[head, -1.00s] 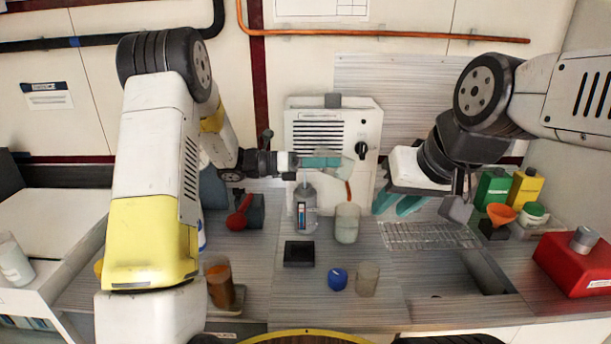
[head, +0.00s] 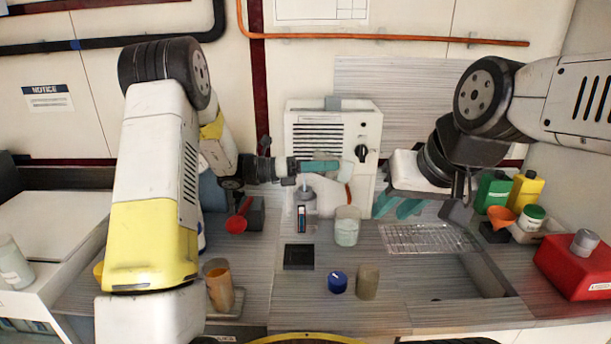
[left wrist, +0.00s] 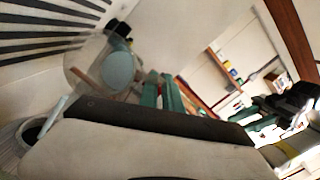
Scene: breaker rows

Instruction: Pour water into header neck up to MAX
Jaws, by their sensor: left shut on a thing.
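My left gripper (head: 320,166) is shut on a clear beaker (head: 328,189), which is tilted toward the left. The beaker also shows in the left wrist view (left wrist: 92,62), with a pale greenish disc in it. The header neck (head: 304,211) is a grey upright cylinder with a dark gauge strip on its front, just below and left of the beaker. A thin pale-blue streak shows over its mouth. The exact level in the gauge is too small to read. My right gripper (head: 397,207) is open and empty, above the counter to the right.
A cup of pale liquid (head: 347,226) stands right of the neck. A black square (head: 298,256), a blue cap (head: 337,282) and a grey-brown cup (head: 367,282) are in front. A wire rack (head: 428,238) lies right. A white vented unit (head: 318,130) stands behind.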

